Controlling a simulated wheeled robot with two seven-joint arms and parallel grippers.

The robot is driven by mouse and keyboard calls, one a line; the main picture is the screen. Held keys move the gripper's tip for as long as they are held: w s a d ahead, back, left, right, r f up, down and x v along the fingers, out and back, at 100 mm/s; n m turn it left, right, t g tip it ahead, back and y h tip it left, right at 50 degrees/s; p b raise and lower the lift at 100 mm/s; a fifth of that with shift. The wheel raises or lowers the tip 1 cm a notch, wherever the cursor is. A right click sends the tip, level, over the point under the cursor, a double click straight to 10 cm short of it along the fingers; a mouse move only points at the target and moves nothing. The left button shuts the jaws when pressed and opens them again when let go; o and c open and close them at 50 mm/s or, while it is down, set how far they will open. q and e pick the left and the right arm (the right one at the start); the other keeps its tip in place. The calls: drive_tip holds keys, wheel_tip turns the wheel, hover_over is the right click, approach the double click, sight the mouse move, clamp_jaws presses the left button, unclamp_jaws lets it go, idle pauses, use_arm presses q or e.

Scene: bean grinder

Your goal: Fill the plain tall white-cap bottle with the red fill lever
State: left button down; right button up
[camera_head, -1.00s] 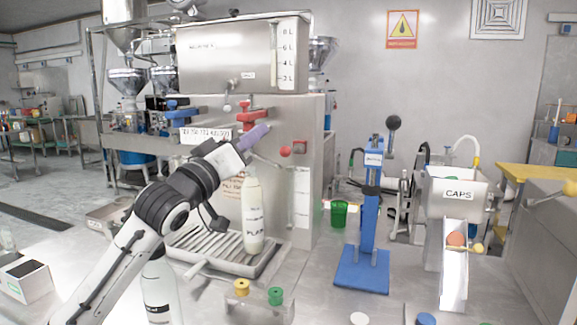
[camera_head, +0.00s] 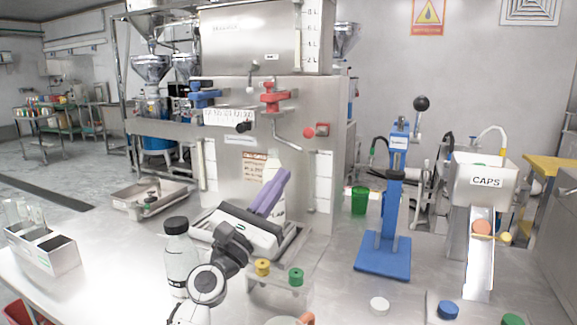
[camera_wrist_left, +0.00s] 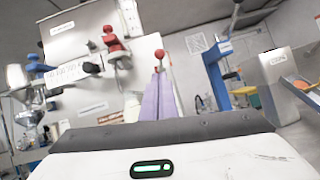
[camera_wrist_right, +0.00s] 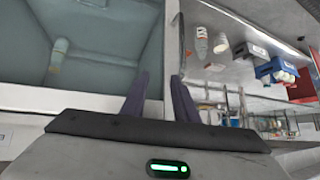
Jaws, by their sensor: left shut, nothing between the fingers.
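The tall pale bottle (camera_head: 272,170) stands upright on the drip tray (camera_head: 295,243) of the steel filling machine. Much of it is hidden behind my left gripper. A red valve (camera_head: 274,97) sits above it, and a lever with a red ball knob (camera_head: 308,132) is at its upper right. Both red parts also show in the left wrist view, the valve (camera_wrist_left: 112,45) and the ball (camera_wrist_left: 159,54). My left gripper (camera_head: 287,172) is shut and empty, in front of the bottle and below the red ball. My right gripper (camera_wrist_right: 160,77) is open and empty.
A clear bottle with a black cap (camera_head: 177,225) stands front left. Yellow (camera_head: 262,267) and green (camera_head: 296,276) pieces sit in front of the tray. A blue press (camera_head: 384,254) and caps dispenser (camera_head: 486,182) are to the right. A basin (camera_wrist_right: 85,95) shows in the right wrist view.

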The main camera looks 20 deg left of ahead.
use_arm(q)
drive_tip(key=x, duration=0.9)
drive_tip(key=shift+w+b, duration=0.15)
drive_tip(key=shift+b, duration=0.15)
drive_tip(key=shift+d+r, duration=0.1)
